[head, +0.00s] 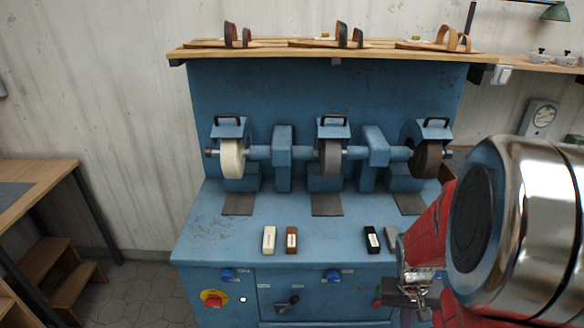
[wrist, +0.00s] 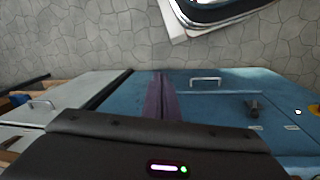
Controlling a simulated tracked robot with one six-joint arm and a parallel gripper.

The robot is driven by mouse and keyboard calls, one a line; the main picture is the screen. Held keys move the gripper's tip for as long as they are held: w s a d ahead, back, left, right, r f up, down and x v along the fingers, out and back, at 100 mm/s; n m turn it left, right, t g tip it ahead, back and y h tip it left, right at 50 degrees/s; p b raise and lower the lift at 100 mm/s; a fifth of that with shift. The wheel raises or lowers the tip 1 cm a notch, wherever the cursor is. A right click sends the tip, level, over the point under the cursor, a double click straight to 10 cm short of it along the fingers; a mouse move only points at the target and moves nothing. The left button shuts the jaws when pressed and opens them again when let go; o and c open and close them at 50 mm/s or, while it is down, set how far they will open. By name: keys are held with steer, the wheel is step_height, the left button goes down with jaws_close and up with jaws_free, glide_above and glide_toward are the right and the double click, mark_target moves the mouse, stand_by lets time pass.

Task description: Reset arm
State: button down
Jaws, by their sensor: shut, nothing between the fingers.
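My arm shows as large chrome and red links at the right of the head view. My gripper (wrist: 160,97) shows in the wrist view as two dark purplish fingers lying side by side, shut with nothing between them. In the head view the gripper is at the lower right, in front of the blue bench's front edge, partly hidden by my own arm. The blue grinding bench (head: 300,215) stands ahead; its blue front also shows in the wrist view (wrist: 210,105).
Three grinding wheels, a pale one (head: 232,158), a grey one (head: 330,157) and a dark one (head: 427,157), stand on the bench. Several small blocks lie near its front edge, including a white one (head: 269,240). Sandals rest on the wooden shelf (head: 270,51). A wooden table (head: 40,190) stands left.

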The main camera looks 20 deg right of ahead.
steer(key=a+r+n+t+y, duration=0.1)
steer(key=a+r+n+t, duration=0.5)
steer(key=a+r, duration=1.6)
steer(key=shift+w+a+r, duration=0.35)
steer(key=shift+w+r, duration=0.05)
steer(key=shift+w, duration=0.05)
